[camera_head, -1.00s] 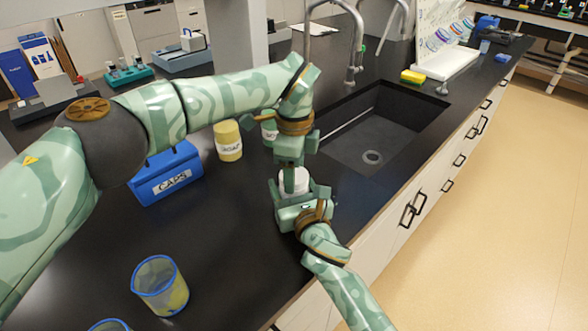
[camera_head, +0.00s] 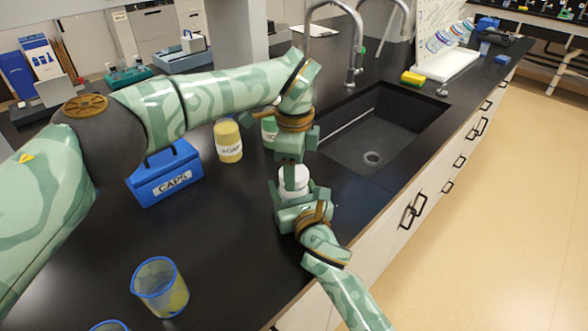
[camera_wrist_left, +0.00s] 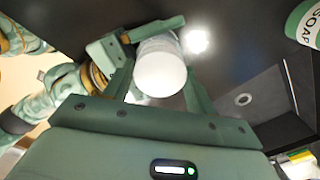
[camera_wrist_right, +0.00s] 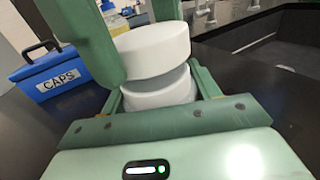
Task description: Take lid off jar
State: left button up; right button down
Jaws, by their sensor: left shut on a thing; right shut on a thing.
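A white jar (camera_wrist_right: 160,94) stands upright near the counter's front edge, between the fingers of my right gripper (camera_head: 299,193), which is shut on it. Its white lid (camera_wrist_right: 152,50) sits just above in the right wrist view. A dark gap shows between lid and jar at the sides; I cannot tell whether they are fully apart. My left gripper (camera_head: 292,163) comes from above and is shut on the lid, whose round white top (camera_wrist_left: 160,74) shows between its fingers in the left wrist view. In the head view the fingers hide part of the lid.
A blue-rimmed beaker (camera_head: 160,288) is at the front left. The sink (camera_head: 385,130) lies to the right. Dark counter between is clear.

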pick_arm(q)
jog(key=shift+r, duration=0.7)
pick_arm(e)
jog(key=shift+f, duration=0.1)
pick_arm(q)
jog(key=shift+r, duration=2)
pick_arm(e)
jog(key=shift+c, duration=1.4)
grip_release()
jog(key=p+v, duration=0.2)
jog(key=v, duration=0.9)
jog(key=shift+s+p, duration=0.15)
jog(key=shift+p, duration=0.15)
pick_arm(q)
jog(key=r, duration=0.3)
jog(key=shift+s+r, duration=0.25)
pick_arm(e)
jog(key=shift+s+d, duration=0.2)
jog(key=shift+s, duration=0.15)
